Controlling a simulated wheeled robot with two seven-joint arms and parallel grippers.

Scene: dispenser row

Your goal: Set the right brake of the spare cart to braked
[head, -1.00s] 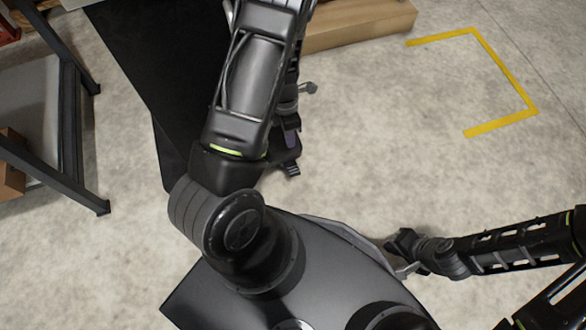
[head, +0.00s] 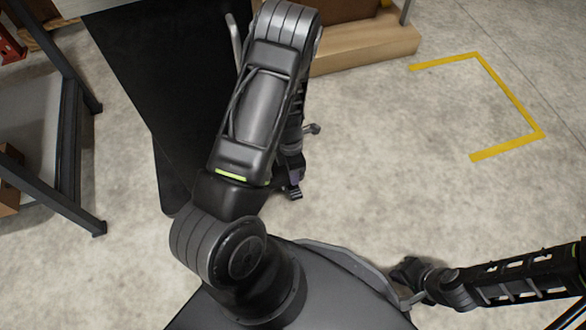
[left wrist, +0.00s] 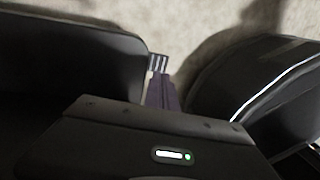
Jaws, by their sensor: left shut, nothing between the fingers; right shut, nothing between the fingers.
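My left gripper (head: 294,192) shows below my left forearm in the head view, partly covered by it. In the left wrist view its fingers (left wrist: 158,78) are together with nothing between them, in front of blurred pale floor. My right gripper (head: 408,272) is low at the right, beside my base, and partly hidden; it is shut and empty. I cannot make out the spare cart or its right brake for certain. A large flat black surface (head: 140,80) lies left of my left arm; I cannot tell whether it is part of a cart.
A dark-framed rack (head: 68,150) with a grey shelf stands at the left. A light wooden platform (head: 370,45) is at the top. Yellow tape (head: 510,95) marks the floor at the right. Open concrete floor (head: 410,150) lies between.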

